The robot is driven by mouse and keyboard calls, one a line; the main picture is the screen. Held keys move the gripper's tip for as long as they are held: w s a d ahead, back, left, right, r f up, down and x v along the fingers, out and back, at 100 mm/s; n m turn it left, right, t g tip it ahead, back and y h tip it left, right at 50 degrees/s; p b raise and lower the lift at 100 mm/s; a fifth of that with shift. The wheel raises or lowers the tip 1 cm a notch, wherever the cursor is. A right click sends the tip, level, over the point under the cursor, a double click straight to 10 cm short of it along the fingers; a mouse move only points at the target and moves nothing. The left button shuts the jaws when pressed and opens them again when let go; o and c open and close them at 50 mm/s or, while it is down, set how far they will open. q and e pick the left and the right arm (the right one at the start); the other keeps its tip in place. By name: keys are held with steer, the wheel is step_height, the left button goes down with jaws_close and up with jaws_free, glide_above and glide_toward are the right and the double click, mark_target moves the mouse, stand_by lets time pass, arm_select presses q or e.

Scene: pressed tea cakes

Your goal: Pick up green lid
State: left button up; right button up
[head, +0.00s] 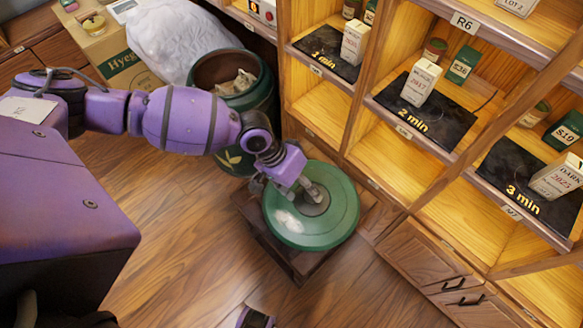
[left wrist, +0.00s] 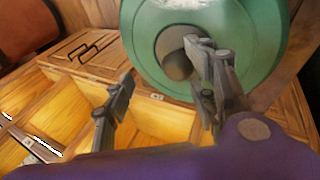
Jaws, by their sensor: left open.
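The green lid (head: 283,228) is a round, glossy disc with a darker round centre. It lies on a low dark wooden stand (head: 272,250) on the floor. In the left wrist view the lid (left wrist: 262,40) fills the top right, and its round grey-brown knob (left wrist: 172,50) shows. My left gripper (head: 314,196) is over the lid's centre with its fingers apart. In the left wrist view one finger of the left gripper (left wrist: 158,65) overlaps the knob's edge, and the other is off to the left. Whether either finger touches the knob I cannot tell.
An open green canister (head: 262,98) with pale contents stands behind the lid, beside a white sack (head: 178,40) and a cardboard box (head: 100,42). Wooden shelves with dark mats (head: 432,115) and small tea boxes line the right. The front floor is clear.

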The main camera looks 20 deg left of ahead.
mark_target(312, 199)
arm_select(q)
steer(key=shift+n, duration=0.3)
steer(key=w+f, duration=0.1)
steer(key=w+d+f+b, duration=0.1)
steer(key=f, duration=0.1)
steer(key=w+f, duration=0.1)
steer(key=f, duration=0.1)
steer(key=shift+d+f, duration=0.2)
steer(key=shift+c, duration=0.4)
jaws_close()
steer(key=shift+d+r, duration=0.1)
